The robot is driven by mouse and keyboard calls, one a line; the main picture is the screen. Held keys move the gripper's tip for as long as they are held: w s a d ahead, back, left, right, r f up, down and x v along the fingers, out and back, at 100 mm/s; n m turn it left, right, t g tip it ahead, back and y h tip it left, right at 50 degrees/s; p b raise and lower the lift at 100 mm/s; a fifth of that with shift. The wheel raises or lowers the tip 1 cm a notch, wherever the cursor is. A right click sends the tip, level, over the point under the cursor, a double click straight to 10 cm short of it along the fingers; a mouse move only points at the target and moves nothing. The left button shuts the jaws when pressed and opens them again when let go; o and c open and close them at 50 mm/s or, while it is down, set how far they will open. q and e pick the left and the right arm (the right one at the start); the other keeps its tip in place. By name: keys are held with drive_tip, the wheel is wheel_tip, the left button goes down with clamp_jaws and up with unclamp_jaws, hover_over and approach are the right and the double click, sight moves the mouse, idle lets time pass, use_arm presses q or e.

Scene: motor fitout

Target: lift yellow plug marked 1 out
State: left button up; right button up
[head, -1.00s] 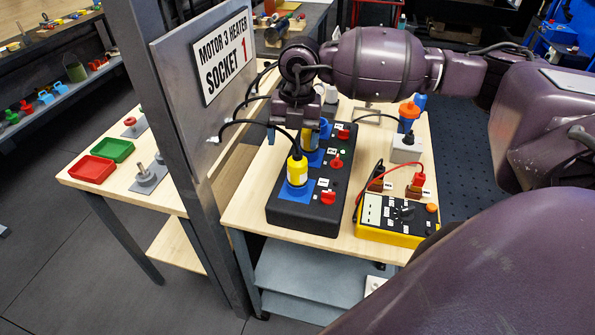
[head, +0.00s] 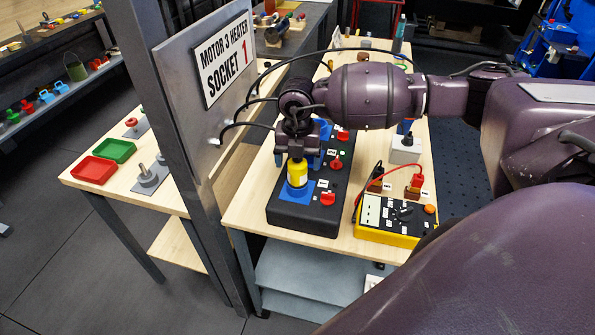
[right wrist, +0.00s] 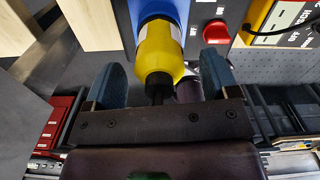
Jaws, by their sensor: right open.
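The yellow plug (head: 297,174) stands upright in the front blue socket (head: 287,193) on the black socket box (head: 303,217). No number on it is readable. My right gripper (head: 298,157) is right above it, pointing down and covering its top and cable. In the right wrist view the yellow plug (right wrist: 161,47) lies between the two blue fingers, with its dark cable end towards the palm. The right gripper (right wrist: 160,75) is open there, with gaps on both sides of the plug. My left gripper is not in view.
Red switches (head: 328,198) sit beside the sockets. A yellow tester (head: 392,236) with a red lead stands at the right. A grey box (head: 405,150) is behind it. The sign panel (head: 224,60) and its post rise at the left, with black cables running from the panel.

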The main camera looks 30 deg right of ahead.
drive_tip(key=shift+f, duration=1.2)
drive_tip(key=c, duration=1.1)
drive_tip(key=shift+o, duration=0.2)
drive_tip(key=shift+r, duration=0.2)
wheel_tip(320, 180, up, 20)
drive_tip(key=b, duration=0.2)
drive_tip(key=shift+f, duration=0.15)
